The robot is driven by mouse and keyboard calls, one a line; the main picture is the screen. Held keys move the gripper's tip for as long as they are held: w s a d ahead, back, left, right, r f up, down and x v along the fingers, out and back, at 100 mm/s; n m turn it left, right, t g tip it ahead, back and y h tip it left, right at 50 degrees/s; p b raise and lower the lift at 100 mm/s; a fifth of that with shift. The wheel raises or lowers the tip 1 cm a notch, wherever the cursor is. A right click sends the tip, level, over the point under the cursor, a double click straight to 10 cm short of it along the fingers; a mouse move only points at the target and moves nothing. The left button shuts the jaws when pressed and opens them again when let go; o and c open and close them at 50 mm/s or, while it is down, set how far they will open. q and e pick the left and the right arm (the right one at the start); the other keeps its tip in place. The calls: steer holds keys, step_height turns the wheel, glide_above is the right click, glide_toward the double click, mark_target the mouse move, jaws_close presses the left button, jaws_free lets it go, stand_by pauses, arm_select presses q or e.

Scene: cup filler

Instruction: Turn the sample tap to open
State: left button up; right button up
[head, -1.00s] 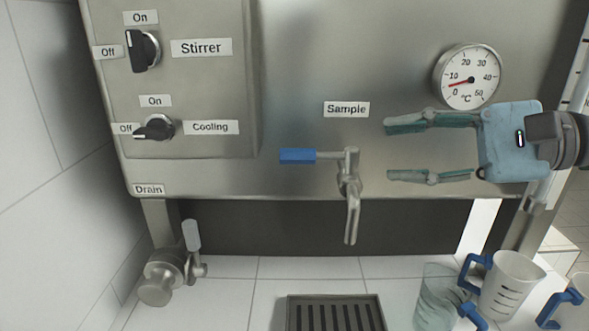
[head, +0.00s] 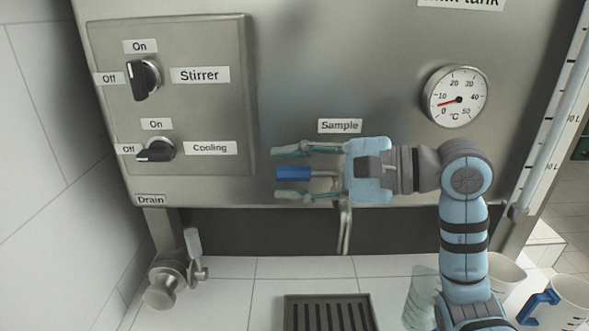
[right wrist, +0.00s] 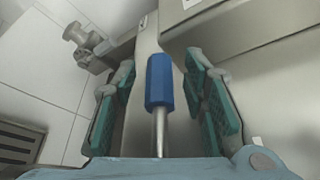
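The sample tap has a blue handle (head: 293,173) on a metal lever that points left in the head view. Its spout (head: 344,228) hangs down below the tank edge. My right gripper (head: 292,172) is open, with one finger above and one below the blue handle. In the right wrist view the blue handle (right wrist: 159,82) lies between the two green-padded fingers, with a gap on each side. The tap's body is hidden behind my right gripper in the head view. My left gripper is not in view.
The tank front carries a Stirrer knob (head: 143,80), a Cooling knob (head: 156,150) and a thermometer (head: 456,97). A drain valve (head: 167,278) is at lower left. A grate (head: 328,312) lies below the spout. Jugs (head: 556,305) stand at lower right.

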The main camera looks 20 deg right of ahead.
jaws_close()
steer(key=shift+s+f+n+g+y+b, duration=0.15)
steer(key=shift+s+n+g+y+b, duration=0.3)
steer(key=shift+n+g, duration=0.3)
steer(key=s+n+g, duration=0.1)
steer(key=g, duration=0.1)
steer(key=s+n+g+y, duration=0.1)
steer(key=n+g, duration=0.1)
steer(key=shift+y, duration=0.25)
jaws_free()
